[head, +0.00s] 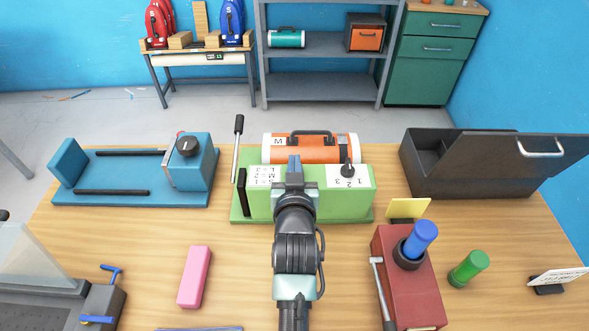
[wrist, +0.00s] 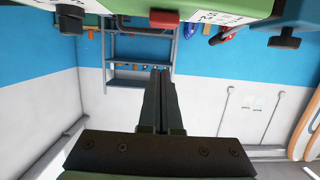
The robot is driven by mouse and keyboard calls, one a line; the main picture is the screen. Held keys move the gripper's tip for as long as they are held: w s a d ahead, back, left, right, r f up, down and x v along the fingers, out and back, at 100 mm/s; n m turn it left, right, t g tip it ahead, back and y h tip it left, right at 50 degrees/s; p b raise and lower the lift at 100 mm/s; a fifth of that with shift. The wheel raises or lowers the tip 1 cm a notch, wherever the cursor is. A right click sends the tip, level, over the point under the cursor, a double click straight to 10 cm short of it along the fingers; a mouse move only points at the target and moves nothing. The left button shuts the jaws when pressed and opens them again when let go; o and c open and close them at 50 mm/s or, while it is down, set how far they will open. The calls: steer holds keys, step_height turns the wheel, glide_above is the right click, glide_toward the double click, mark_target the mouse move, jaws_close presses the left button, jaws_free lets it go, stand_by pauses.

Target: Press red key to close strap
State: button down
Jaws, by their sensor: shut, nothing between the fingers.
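A green machine (head: 310,207) stands mid-table, with white labels, a black knob and a lever at its left side. An orange cylinder (head: 330,147) marked M, with a dark handle, lies along its back. In the wrist view a red key (wrist: 164,19) sticks out from the edge of the green machine (wrist: 130,8); my arm appears to hide it in the head view. My gripper (head: 293,162) is shut and empty over the machine's middle. In the wrist view its fingertips (wrist: 160,72) show below the key in the picture, apart from it. I cannot make out a strap.
A blue fixture (head: 130,195) stands left, and an open dark box (head: 470,180) stands right. A red block (head: 410,285) with a blue cylinder, a green cylinder (head: 468,268) and a pink block (head: 194,277) are nearer. Bare table lies between them.

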steer(key=w+f, duration=0.1)
steer(key=f, duration=0.2)
steer(key=shift+w, duration=0.4)
steer(key=shift+f, duration=0.75)
step_height(320, 180, down, 2)
steer(key=shift+f+b, duration=0.2)
steer(key=shift+b, duration=0.7)
steer(key=shift+s, duration=0.15)
steer(key=shift+f, duration=0.1)
steer(key=r+p, duration=0.2)
steer(key=r, duration=0.1)
steer(key=r+p, duration=0.1)
steer(key=r, duration=0.1)
steer(key=shift+w, duration=0.25)
steer(key=b+v, duration=0.1)
steer(key=v, duration=0.9)
steer(key=shift+s+r, duration=0.1)
steer(key=shift+s, duration=0.05)
